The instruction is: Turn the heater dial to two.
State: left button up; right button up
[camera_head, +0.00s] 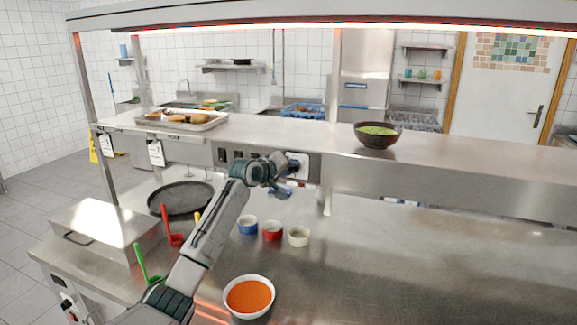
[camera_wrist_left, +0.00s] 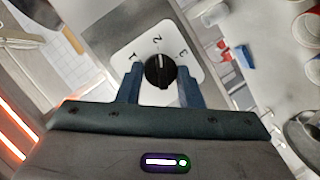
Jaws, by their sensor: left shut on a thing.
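The heater dial (camera_wrist_left: 160,72) is a round black knob on a white plate (camera_wrist_left: 201,48) marked 1, 2 and 3. Its white line points up the left wrist view, roughly at the 2. My left gripper (camera_wrist_left: 160,84) is shut on the dial, with a blue finger on each side of it. In the head view the left gripper (camera_head: 287,180) is at the white dial plate (camera_head: 301,163) on the front of the raised shelf, and the dial itself is mostly hidden there. My right gripper is not in view.
Below the gripper, blue, red and cream small bowls (camera_head: 272,231) stand on the steel counter, with a bowl of orange soup (camera_head: 249,296) nearer. A dark bowl (camera_head: 377,135) and a food tray (camera_head: 181,121) sit on the shelf. The counter's right side is clear.

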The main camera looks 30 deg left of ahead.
pick_arm(q)
jog(key=shift+f+m, duration=0.1)
jog(key=shift+m, duration=0.2)
jog(key=o, duration=1)
jog(key=shift+s, duration=0.1)
jog(key=shift+b+v, duration=2.5)
jog(key=shift+v, duration=2.8)
jog(key=shift+d, duration=0.1)
